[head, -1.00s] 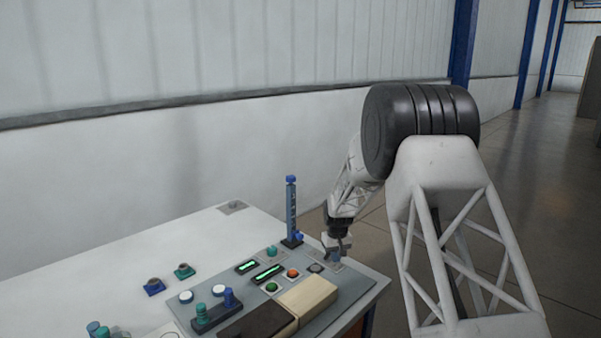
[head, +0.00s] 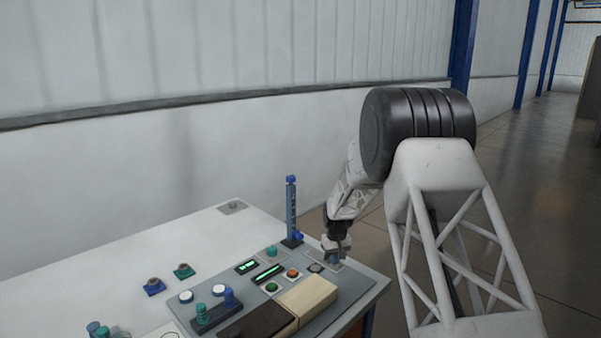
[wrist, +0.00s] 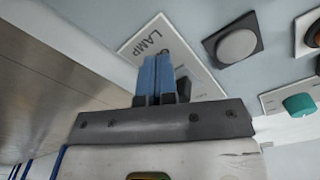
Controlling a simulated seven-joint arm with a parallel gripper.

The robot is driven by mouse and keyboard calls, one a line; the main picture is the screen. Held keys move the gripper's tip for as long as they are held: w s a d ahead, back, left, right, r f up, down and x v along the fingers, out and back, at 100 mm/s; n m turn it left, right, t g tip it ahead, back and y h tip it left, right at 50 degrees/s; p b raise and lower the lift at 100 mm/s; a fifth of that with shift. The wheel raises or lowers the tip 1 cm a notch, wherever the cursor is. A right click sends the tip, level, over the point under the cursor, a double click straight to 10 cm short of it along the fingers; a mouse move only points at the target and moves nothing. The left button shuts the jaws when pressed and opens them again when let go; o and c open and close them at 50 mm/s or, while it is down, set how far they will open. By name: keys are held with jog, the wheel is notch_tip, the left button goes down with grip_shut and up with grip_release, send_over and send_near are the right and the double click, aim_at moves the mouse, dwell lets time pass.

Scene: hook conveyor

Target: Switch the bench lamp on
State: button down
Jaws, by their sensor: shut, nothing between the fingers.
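The lamp switch plate (wrist: 133,47), white and marked LAMP, lies on the panel in the wrist view. A dark part of the switch (wrist: 182,72) shows beside my fingers; the rest is hidden behind them, so its position cannot be read. My gripper (wrist: 158,60) has blue fingers close together, shut and empty, over the plate. I cannot tell whether they touch the switch. In the head view my gripper (head: 335,256) is low over the panel's far right corner. I cannot make out a lit lamp.
A round grey button (head: 316,268) sits just left of the plate. Orange (head: 292,273) and green (head: 271,287) buttons, a wooden block (head: 307,296) and a blue post (head: 291,208) stand nearby. The grey panel (head: 350,290) is clear at its right edge.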

jog(key=shift+w+a, duration=0.65)
jog(key=shift+w, duration=0.05)
jog(key=shift+r, duration=0.1)
notch_tip(320, 180, up, 7)
jog(key=shift+s+d, duration=0.35)
dwell(1.0)
dwell(0.4)
